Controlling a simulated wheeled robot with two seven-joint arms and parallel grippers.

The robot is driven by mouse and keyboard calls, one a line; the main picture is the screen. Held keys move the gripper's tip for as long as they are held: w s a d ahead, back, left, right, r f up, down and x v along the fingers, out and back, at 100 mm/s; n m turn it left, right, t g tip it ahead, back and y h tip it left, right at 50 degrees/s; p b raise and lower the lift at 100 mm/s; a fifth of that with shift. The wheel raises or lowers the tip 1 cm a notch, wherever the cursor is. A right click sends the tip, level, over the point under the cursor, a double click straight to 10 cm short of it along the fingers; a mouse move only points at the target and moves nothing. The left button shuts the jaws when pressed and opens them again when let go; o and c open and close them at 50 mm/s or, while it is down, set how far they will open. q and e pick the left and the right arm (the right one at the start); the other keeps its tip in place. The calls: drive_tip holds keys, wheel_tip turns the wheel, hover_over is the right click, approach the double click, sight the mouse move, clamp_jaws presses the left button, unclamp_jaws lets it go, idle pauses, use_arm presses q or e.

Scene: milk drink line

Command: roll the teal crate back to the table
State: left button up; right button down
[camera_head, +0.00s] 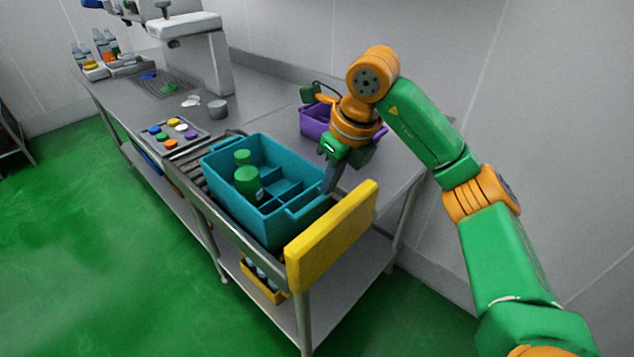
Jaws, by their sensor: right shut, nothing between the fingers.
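The teal crate (238,203) is divided into compartments and sits on the roller section of the steel table (120,103), close to the yellow end stop (330,240). Two green-capped bottles (247,182) stand in its compartments at the left; the others that show look empty. My right gripper (328,188) points down at the crate's right end, by the wall near the yellow stop. Its fingers are shut with nothing between them. Whether they touch the crate's wall I cannot tell. My left gripper is not in view.
Bare rollers (187,167) show left of the crate. A tray of coloured caps (173,135) and a metal cup (217,108) lie farther along. A purple crate (316,120) stands behind my right wrist. A yellow crate (262,283) with bottles is on the lower shelf.

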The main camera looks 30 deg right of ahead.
sight(320, 207)
drive_tip(key=p+x, duration=0.1)
drive_tip(key=x, duration=0.7)
drive_tip(key=shift+s+f, duration=0.15)
drive_tip(key=shift+s, duration=0.05)
drive_tip(key=shift+a, duration=0.1)
drive_tip(key=shift+w, duration=0.1)
